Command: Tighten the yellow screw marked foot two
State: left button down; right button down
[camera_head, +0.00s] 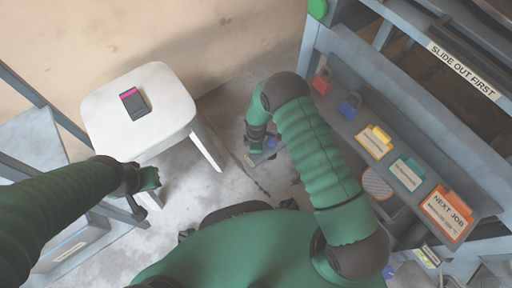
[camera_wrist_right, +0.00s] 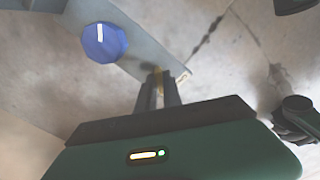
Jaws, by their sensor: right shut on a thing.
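In the right wrist view, a small yellow piece, which looks like the yellow screw (camera_wrist_right: 157,76), shows between the fingertips of my right gripper (camera_wrist_right: 160,82). The gripper is shut on it at the edge of a grey bar (camera_wrist_right: 140,66). The fingers hide most of the screw. A small label (camera_wrist_right: 183,76) sits beside it, too small to read. In the head view my right gripper (camera_head: 254,157) is low near the floor, partly hidden by my arm. My left gripper (camera_head: 150,178) hangs beside the white stool, and its jaws are too small to judge.
A blue knob (camera_wrist_right: 104,42) with a white mark is on the same bar, left of the fingers. A white stool (camera_head: 105,112) carries a dark device (camera_head: 134,104). A grey rack (camera_head: 345,60) with padlocks and job cards stands right. Bare floor (camera_head: 225,180) lies between.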

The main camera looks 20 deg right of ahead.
jog(key=m+p, duration=0.3)
jog(key=m, duration=0.2)
jog(key=shift+r+m, duration=0.15)
jog(key=shift+m, duration=0.15)
jog(key=m+p, duration=0.2)
jog(key=m, duration=0.2)
jog(key=shift+m, duration=0.4)
jog(key=c, duration=1.5)
grip_release()
notch_tip(320, 180, up, 16)
jog(key=p, duration=0.8)
jog(key=shift+r+p, duration=0.25)
jog(key=shift+p, duration=0.15)
